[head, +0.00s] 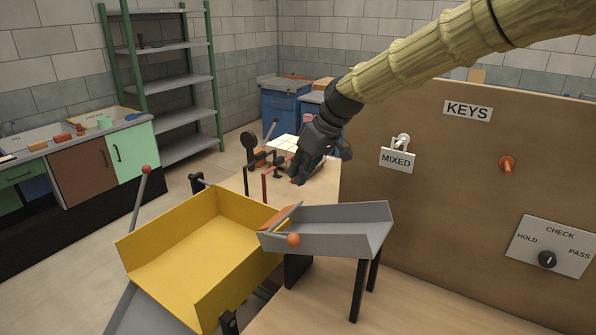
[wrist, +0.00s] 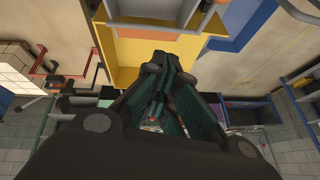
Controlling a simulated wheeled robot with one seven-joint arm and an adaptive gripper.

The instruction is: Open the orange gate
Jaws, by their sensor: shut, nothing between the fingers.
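The orange gate (head: 284,218) stands across the left end of the short grey chute (head: 340,232), beside the yellow tray (head: 207,248). An orange ball knob (head: 293,239) sits at the gate's near side. In the wrist view an orange strip, likely the gate (wrist: 160,33), lies between the chute and the yellow tray (wrist: 130,75). My gripper (head: 298,178) is shut and empty, above and behind the chute in the head view, apart from the gate. In the wrist view its dark fingers (wrist: 158,62) cover part of the tray.
A brown panel (head: 440,220) with a KEYS sign, a MIXED tag and a CHECK dial stands at the right. A red-knobbed lever (head: 146,170) rises left of the tray. Small dark and red fixtures (head: 265,165) stand behind it.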

